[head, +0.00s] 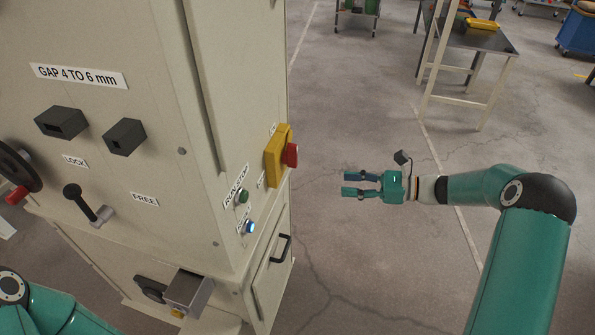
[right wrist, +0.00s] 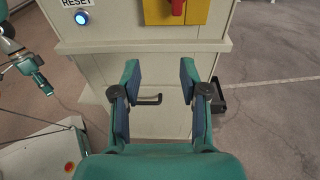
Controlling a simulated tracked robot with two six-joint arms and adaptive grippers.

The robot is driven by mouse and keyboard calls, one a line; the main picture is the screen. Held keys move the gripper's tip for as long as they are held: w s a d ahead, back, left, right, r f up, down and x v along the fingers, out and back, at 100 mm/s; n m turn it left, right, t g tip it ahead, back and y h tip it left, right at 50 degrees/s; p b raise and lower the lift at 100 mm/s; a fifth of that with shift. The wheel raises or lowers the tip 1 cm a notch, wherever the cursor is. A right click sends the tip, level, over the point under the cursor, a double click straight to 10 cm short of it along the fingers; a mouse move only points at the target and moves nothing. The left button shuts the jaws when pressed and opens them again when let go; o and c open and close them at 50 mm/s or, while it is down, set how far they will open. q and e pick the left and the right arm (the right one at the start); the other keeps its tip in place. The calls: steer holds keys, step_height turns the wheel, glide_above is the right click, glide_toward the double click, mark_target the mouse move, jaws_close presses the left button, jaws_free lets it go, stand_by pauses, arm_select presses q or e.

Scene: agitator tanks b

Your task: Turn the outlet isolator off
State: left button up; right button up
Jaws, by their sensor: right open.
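The isolator is a yellow plate (head: 274,160) with a red rotary handle (head: 291,155), on the right-hand face of the beige cabinet. Its labels are too oblique to read in the head view. In the right wrist view, the yellow plate (right wrist: 155,12) and red handle (right wrist: 178,7) are cut off by the top edge. The visible part of the handle points down. My right gripper (head: 348,184) is open and empty, to the right of the isolator and apart from it. Its fingers (right wrist: 160,82) also show in the wrist view. My left gripper (right wrist: 42,82) shows small at the left there; its jaw state is unclear.
Below the isolator are a green button (head: 243,195), a lit blue reset button (head: 249,227) and a black door handle (head: 281,248). The cabinet front has a black lever (head: 82,203) between LOCK and FREE labels. Floor right of the cabinet is clear; a workbench (head: 470,35) stands behind.

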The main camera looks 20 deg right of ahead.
step_height(320, 180, up, 4)
steer(key=d+t+y, duration=0.1)
steer(key=d+t, duration=0.1)
steer(key=d, duration=0.1)
glide_toward(297, 155)
steer(key=x, duration=1)
steer(key=shift+d+b, duration=0.1)
steer(key=shift+b, duration=0.2)
